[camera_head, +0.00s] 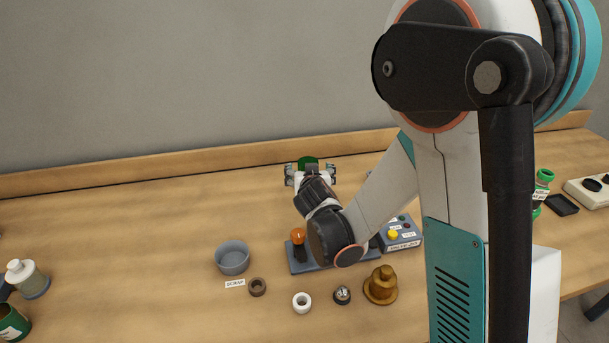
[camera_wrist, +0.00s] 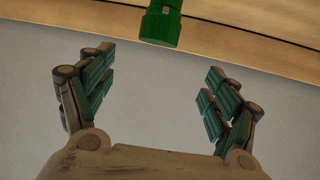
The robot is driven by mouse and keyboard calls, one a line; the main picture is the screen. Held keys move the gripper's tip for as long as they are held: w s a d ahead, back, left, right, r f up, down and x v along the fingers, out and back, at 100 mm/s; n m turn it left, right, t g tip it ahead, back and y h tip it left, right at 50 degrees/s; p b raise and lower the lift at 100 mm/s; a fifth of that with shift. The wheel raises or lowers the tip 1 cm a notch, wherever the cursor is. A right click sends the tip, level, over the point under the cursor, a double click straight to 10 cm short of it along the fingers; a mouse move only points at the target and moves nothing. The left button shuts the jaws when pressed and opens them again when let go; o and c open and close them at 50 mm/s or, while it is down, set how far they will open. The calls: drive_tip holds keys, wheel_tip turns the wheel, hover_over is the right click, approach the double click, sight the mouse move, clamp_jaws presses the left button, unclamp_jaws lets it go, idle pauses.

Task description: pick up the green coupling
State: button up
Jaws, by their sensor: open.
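The green coupling (camera_head: 308,161) shows as a green shape just beyond my gripper in the head view, partly hidden by the gripper. In the wrist view the green coupling (camera_wrist: 160,24) is a dark green cylinder at the top centre, cut off by the frame edge. My gripper (camera_head: 310,176) is over the back part of the table. In the wrist view my gripper (camera_wrist: 158,80) is open and empty, with its fingers spread wide. The coupling lies beyond the fingertips, roughly midway between them, and not in their grasp.
A blue-grey base with an orange knob (camera_head: 298,236) and a control box (camera_head: 402,232) sit below my arm. A grey bowl (camera_head: 232,258), brown ring (camera_head: 257,287), white ring (camera_head: 302,302) and brass part (camera_head: 381,286) stand in front. The table's left middle is clear.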

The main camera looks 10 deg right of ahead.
drive_tip(key=b, duration=0.2)
approach(308, 161)
drive_tip(key=a+x, duration=0.1)
drive_tip(key=x, duration=0.4)
drive_tip(key=shift+s+d+f+b+x, duration=0.15)
drive_tip(key=shift+b+x, duration=0.2)
drive_tip(key=shift+x, duration=0.55)
drive_tip(key=shift+d+f+b+x, duration=0.15)
drive_tip(key=shift+b+x, duration=0.25)
drive_tip(key=shift+x, duration=0.5)
drive_tip(key=shift+s+d+f+b+x, duration=0.15)
drive_tip(key=shift+b+x, duration=0.2)
drive_tip(key=shift+x, duration=0.5)
drive_tip(key=shift+r, duration=0.15)
drive_tip(key=c, duration=1.8)
